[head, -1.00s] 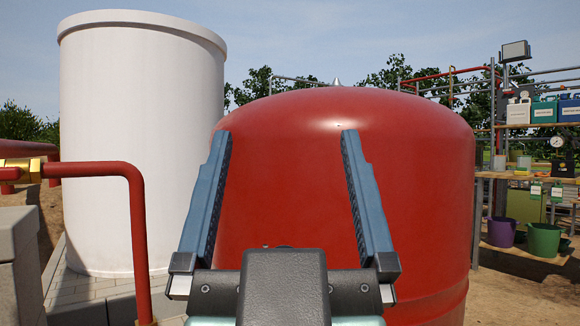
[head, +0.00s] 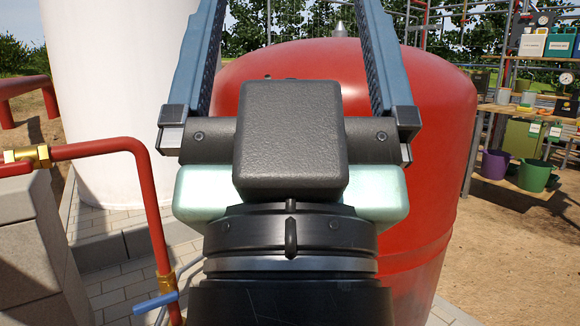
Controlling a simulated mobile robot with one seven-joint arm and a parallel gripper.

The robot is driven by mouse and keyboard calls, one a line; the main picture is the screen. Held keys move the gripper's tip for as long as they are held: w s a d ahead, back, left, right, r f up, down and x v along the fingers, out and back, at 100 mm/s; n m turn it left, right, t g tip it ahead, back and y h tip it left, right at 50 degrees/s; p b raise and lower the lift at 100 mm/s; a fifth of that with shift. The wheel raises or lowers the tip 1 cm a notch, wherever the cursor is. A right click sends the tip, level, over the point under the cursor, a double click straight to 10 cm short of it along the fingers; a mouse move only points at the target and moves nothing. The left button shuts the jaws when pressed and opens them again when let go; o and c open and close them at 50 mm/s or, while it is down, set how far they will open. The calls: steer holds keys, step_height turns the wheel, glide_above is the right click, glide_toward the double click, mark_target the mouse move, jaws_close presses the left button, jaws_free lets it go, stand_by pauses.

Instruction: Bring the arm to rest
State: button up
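My gripper (head: 290,30) fills the middle of the head view, its two blue fingers spread wide and pointing up. The finger tips run out of the top of the picture. Nothing shows between the fingers but the red tank and trees behind them. My wrist and forearm rise from the bottom edge below the gripper. I cannot tell how far the gripper is from the tank; no contact shows.
A large red tank (head: 430,150) stands behind my gripper. A white tank (head: 110,110) is at left, with a red pipe (head: 140,190) and blue-handled valve (head: 157,302) before it. Shelves (head: 525,110) with containers stand at right. Bare ground (head: 500,270) lies at lower right.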

step_height(320, 180, up, 36)
steer(key=p, duration=3.3)
steer(key=shift+f, duration=0.2)
